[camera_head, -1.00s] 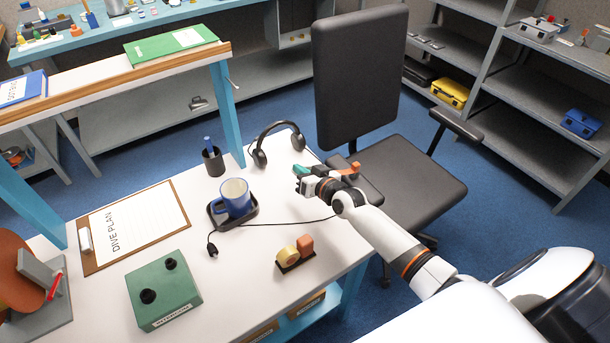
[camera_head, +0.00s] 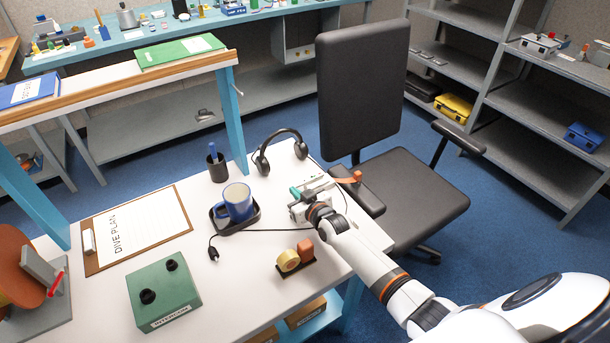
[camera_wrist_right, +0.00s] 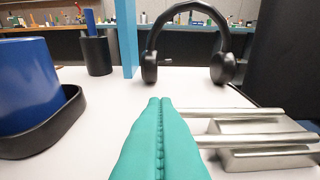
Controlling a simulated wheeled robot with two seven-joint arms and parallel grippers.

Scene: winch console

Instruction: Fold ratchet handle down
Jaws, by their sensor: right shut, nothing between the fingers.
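My right gripper (camera_head: 296,192) is low over the right part of the white desk, its teal fingers shut and empty. In the right wrist view the closed fingertips (camera_wrist_right: 160,101) point forward. Just right of them lies a silver metal piece with parallel bars (camera_wrist_right: 245,138), which looks like the ratchet and its handle. Whether the fingers touch it I cannot tell. In the head view the metal piece (camera_head: 318,185) is partly hidden by my gripper, with an orange strap-like end (camera_head: 350,178) beside it. My left gripper is out of view.
A blue mug (camera_head: 238,203) on a black tray, headphones (camera_head: 278,148) and a pen cup (camera_head: 217,168) stand near the gripper. A black chair (camera_head: 410,195) stands against the desk's right side.

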